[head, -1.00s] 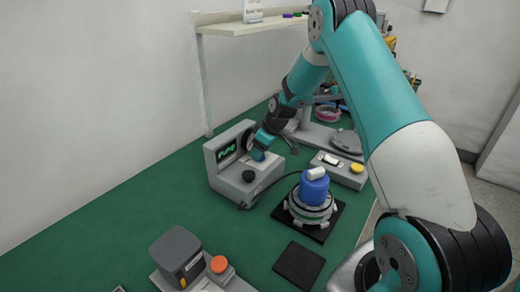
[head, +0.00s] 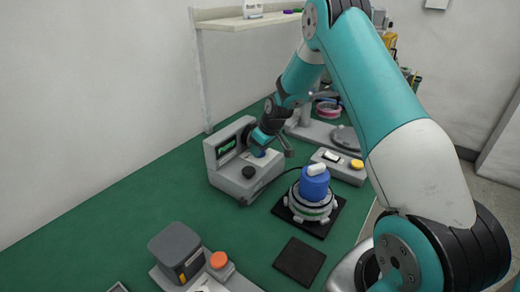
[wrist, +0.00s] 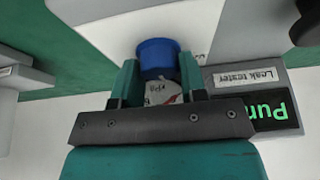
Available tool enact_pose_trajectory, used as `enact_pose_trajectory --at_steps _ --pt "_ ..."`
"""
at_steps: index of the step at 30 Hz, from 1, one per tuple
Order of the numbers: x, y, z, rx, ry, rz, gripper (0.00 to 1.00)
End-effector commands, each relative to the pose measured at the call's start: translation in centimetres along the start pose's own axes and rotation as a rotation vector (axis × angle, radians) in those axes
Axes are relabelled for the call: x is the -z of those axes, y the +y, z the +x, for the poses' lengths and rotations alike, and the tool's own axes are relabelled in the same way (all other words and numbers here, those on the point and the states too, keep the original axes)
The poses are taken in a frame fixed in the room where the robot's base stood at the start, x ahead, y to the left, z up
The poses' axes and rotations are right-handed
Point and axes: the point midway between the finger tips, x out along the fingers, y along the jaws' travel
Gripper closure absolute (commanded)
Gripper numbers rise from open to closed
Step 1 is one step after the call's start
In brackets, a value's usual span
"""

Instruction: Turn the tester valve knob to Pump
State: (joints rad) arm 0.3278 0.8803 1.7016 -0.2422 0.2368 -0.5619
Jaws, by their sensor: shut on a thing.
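The leak tester (head: 218,175) is a grey box with a screen. Its blue valve knob (head: 258,153) is partly hidden by my gripper in the head view. In the wrist view the blue knob (wrist: 157,55) sits between the two teal fingers of my gripper (wrist: 159,72), which is shut on it. A round gauge face marked kPa (wrist: 163,93) shows between the fingers, partly covered. The tester's screen (wrist: 262,111) shows green letters, upside down in this view, reading "Pum", with the rest cut off. A "Leak tester" label (wrist: 245,76) is beside it.
To the right are a blue-topped hub motor (head: 314,187) on a black pad and a box with a yellow button (head: 357,164). A shelf (head: 245,25) is above.

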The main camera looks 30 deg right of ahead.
Motion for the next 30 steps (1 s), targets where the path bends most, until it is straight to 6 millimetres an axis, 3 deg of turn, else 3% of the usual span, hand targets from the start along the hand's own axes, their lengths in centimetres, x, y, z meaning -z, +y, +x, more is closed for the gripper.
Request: enact_pose_trajectory --at_steps 11,12,15,25,30 --pt "0.0 0.0 -0.1 -0.027 0.002 0.065 0.85" --pt "0.0 0.0 -0.1 -0.027 0.002 0.065 0.56" --pt "0.0 0.0 -0.1 -0.027 0.002 0.065 0.36" --pt "0.0 0.0 -0.4 -0.027 0.002 0.064 0.36" --pt "0.1 0.0 -2.7 -0.029 0.005 0.064 0.36"
